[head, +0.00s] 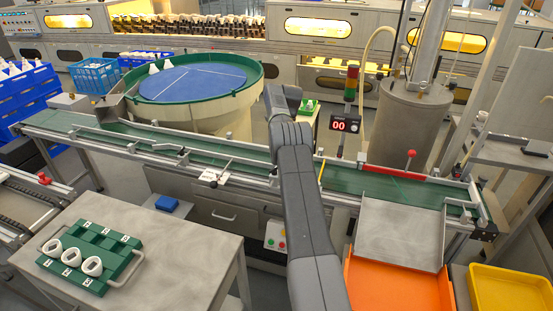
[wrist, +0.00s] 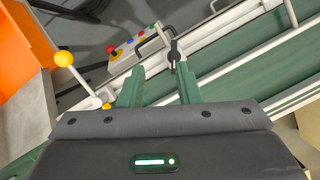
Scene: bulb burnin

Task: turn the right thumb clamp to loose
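In the wrist view my gripper (wrist: 159,76) is open, its two green fingers apart with nothing held between them. A small black clamp with an upright stem (wrist: 174,50) stands on the conveyor's pale side rail, just beyond the fingertips and nearer the right finger. It looks like a thumb clamp; no label on it is readable, and I cannot tell whether it is tight or loose. In the head view my arm hides the gripper and this part of the rail. Another clamp-like fitting (head: 222,174) shows on the near rail, left of my arm.
A lever with a yellow ball (wrist: 64,59) stands left of my fingers in the wrist view. A button panel (wrist: 138,42) lies beyond them. The green conveyor belt (head: 240,168) runs across the head view. An orange bin (head: 395,288) and a metal chute (head: 400,235) are at right.

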